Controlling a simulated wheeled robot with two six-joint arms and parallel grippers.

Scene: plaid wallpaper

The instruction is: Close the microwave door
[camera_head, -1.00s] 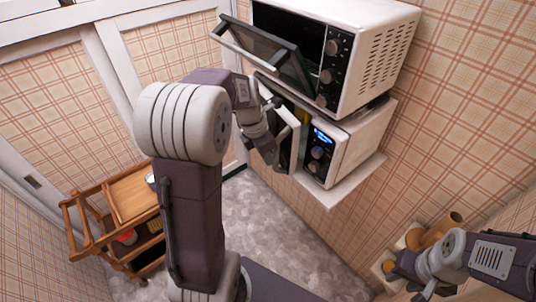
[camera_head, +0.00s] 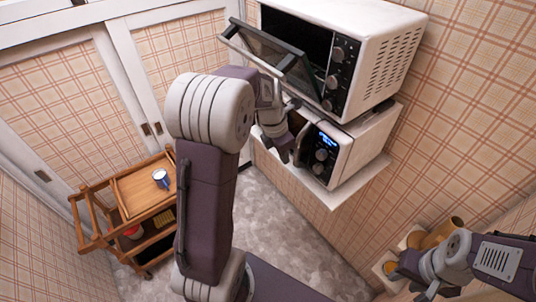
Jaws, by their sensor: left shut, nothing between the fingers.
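The white microwave (camera_head: 352,150) with a lit blue display sits on a wall shelf, under a larger oven. Its door (camera_head: 302,140) is at the left of the control panel, mostly hidden by my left arm; it looks close to the body, but I cannot tell whether it is fully shut. My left gripper (camera_head: 286,152) is shut and empty, in front of the door; contact is unclear. My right gripper (camera_head: 424,288) is at the lower right, partly cut off, and its jaws are unclear.
The oven (camera_head: 385,50) above has its glass door (camera_head: 270,55) tilted open over my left arm. A wooden cart (camera_head: 140,190) with a mug (camera_head: 161,178) stands at left. A yellow-brown jug (camera_head: 443,232) stands at lower right. Grey floor (camera_head: 290,240) is clear.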

